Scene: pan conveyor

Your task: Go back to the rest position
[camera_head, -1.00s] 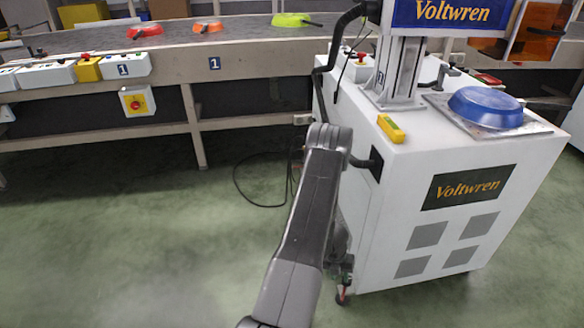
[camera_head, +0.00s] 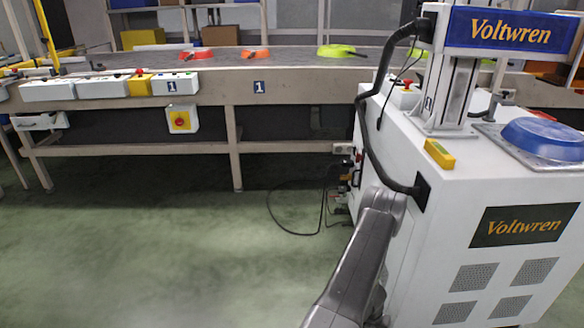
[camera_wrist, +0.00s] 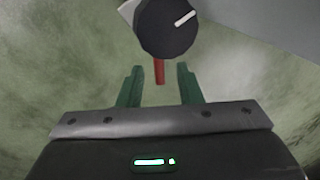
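My gripper (camera_wrist: 159,68) shows in the wrist view with its two green fingers apart and nothing held between them. In the head view my grey arm reaches up from the bottom beside the white Voltwren cart (camera_head: 450,235). The gripper itself is hidden there. A blue pan (camera_head: 545,138) lies upside down on the plate (camera_head: 500,140) on top of the cart.
The conveyor (camera_head: 300,66) at the back carries a red pan (camera_head: 197,54), an orange pan (camera_head: 255,54) and yellow-green pans (camera_head: 336,50). A yellow device (camera_head: 439,154) lies on the cart. A dark cable (camera_head: 290,228) lies on the floor. The floor at left is clear.

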